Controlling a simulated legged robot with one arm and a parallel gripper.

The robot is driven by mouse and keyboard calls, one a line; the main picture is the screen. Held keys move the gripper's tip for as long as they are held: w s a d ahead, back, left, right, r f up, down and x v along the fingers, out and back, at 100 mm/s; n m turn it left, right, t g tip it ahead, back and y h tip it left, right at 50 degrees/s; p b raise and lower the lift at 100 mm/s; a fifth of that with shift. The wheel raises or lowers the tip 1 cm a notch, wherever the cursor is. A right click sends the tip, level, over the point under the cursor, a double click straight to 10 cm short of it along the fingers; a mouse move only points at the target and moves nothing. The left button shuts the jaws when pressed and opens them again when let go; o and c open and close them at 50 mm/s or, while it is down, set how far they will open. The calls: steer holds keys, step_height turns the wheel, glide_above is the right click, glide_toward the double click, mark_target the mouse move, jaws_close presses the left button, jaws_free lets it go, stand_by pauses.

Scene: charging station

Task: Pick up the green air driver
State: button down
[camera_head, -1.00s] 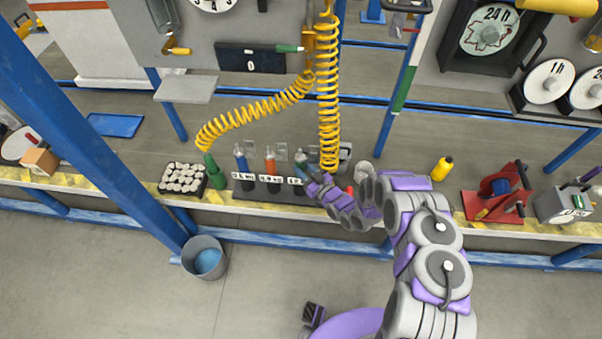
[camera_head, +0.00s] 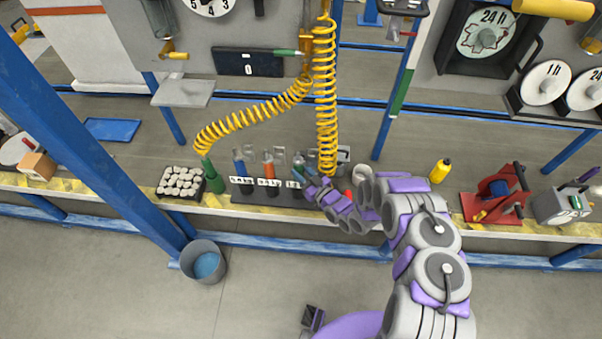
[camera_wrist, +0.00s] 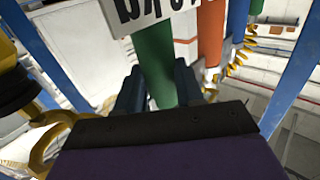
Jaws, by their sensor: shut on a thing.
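The green air driver (camera_head: 310,171) stands at the right end of the row in the labelled holder (camera_head: 266,199) on the bench, partly hidden by my gripper. My gripper (camera_head: 314,185) reaches it from the right front. In the wrist view, the green driver body (camera_wrist: 163,70) passes between the two dark fingers of my gripper (camera_wrist: 160,84), which are shut on it. A white label crosses in front of its upper part there. I cannot tell whether the driver is clear of its slot.
The orange driver (camera_head: 268,166) and blue driver (camera_head: 239,165) stand to the left. Another green tool (camera_head: 213,180) is on the coiled yellow hose (camera_head: 255,114). The hanging yellow coil (camera_head: 326,110) is close above my gripper. A red device (camera_head: 497,198) stands farther right.

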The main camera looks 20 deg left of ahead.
step_height(320, 180, up, 28)
steer(key=p, duration=0.5)
steer(key=shift+p, duration=0.3)
steer(key=shift+w, duration=0.1)
steer(key=shift+r, duration=0.1)
